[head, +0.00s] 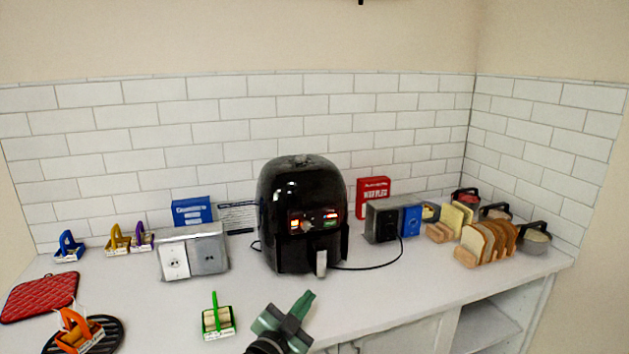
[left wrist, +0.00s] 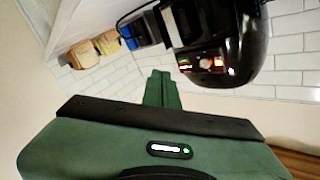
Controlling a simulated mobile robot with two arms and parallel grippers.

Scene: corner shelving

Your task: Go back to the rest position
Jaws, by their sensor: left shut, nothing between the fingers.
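My left gripper (head: 297,308) is at the front edge of the white counter (head: 375,298) in the head view, in front of the black air fryer (head: 301,200). Its green fingers are shut with nothing between them. My right gripper is in neither view.
Bread in a rack (head: 487,243) and lidded pots (head: 535,236) stand at the right. Open shelves (head: 490,322) are below the counter.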

